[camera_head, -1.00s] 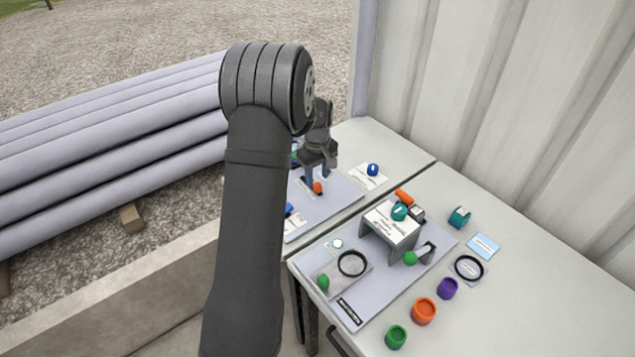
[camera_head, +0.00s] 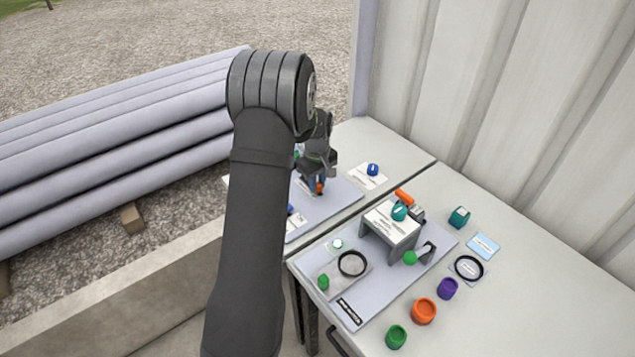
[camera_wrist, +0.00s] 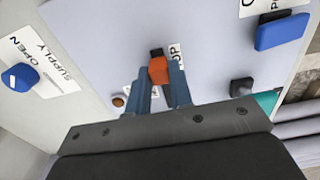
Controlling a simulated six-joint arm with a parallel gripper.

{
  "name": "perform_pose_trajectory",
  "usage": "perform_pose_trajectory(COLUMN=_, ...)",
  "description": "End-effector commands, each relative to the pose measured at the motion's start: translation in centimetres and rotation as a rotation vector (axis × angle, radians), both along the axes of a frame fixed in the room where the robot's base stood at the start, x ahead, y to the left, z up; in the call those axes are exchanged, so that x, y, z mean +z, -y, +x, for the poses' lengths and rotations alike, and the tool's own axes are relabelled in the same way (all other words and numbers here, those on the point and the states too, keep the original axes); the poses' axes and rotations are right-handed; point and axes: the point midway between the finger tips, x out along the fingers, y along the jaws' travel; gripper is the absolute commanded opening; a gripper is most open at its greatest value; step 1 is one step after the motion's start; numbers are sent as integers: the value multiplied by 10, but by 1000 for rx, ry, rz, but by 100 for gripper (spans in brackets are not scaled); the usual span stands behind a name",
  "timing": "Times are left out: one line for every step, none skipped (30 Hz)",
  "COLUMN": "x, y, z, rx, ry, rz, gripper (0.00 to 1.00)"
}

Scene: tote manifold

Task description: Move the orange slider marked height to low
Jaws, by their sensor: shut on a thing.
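The orange slider knob (camera_wrist: 158,70) is in the middle of the wrist view, between the two blue fingertips of my gripper (camera_wrist: 160,84). My gripper is shut on it. A dark slot end shows just beyond the knob, and a white label lies partly hidden beside the fingers. In the head view the orange slider (camera_head: 319,187) is a small spot under my gripper (camera_head: 317,183), on the grey panel (camera_head: 340,197) of the far table. The words height and low cannot be read.
A blue knob (camera_wrist: 20,77) on a SUPPLY OPEN plate lies left in the wrist view, and a blue block (camera_wrist: 282,31) at upper right. A black block (camera_wrist: 241,87) is right of the fingers. The nearer table holds a grey stand (camera_head: 390,230) and several coloured knobs.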

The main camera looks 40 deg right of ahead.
Motion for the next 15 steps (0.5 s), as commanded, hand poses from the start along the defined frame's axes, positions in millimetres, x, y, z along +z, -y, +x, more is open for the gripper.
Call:
perform_pose_trajectory(x=0, y=0, z=4, rx=2, ry=1, rz=-1, gripper=0)
perform_pose_trajectory(x=0, y=0, z=8, rx=2, ry=1, rz=-1, gripper=0)
perform_pose_trajectory(x=0, y=0, z=15, rx=3, ry=0, rz=-1, gripper=0)
perform_pose_trajectory(x=0, y=0, z=21, rx=3, ry=0, rz=-1, gripper=0)
perform_pose_trajectory(x=0, y=0, z=27, rx=3, ry=0, rz=-1, gripper=0)
perform_pose_trajectory(x=0, y=0, z=36, rx=4, ry=0, rz=-2, gripper=0)
perform_pose_trajectory(x=0, y=0, z=42, rx=3, ry=-1, rz=-1, gripper=0)
perform_pose_trajectory(x=0, y=0, z=47, rx=2, ry=-1, rz=-2, gripper=0)
perform_pose_trajectory(x=0, y=0, z=54, rx=2, ry=-1, rz=-2, gripper=0)
perform_pose_trajectory(x=0, y=0, z=58, rx=2, ry=-1, rz=-2, gripper=0)
perform_pose_trajectory(x=0, y=0, z=62, rx=2, ry=-1, rz=-1, gripper=0)
perform_pose_trajectory(x=0, y=1, z=66, rx=2, ry=-1, rz=-2, gripper=0)
perform_pose_trajectory(x=0, y=1, z=68, rx=1, ry=-1, rz=-1, gripper=0)
perform_pose_trajectory(x=0, y=1, z=70, rx=0, ry=-1, rz=-1, gripper=0)
perform_pose_trajectory(x=0, y=1, z=71, rx=0, ry=-1, rz=-1, gripper=0)
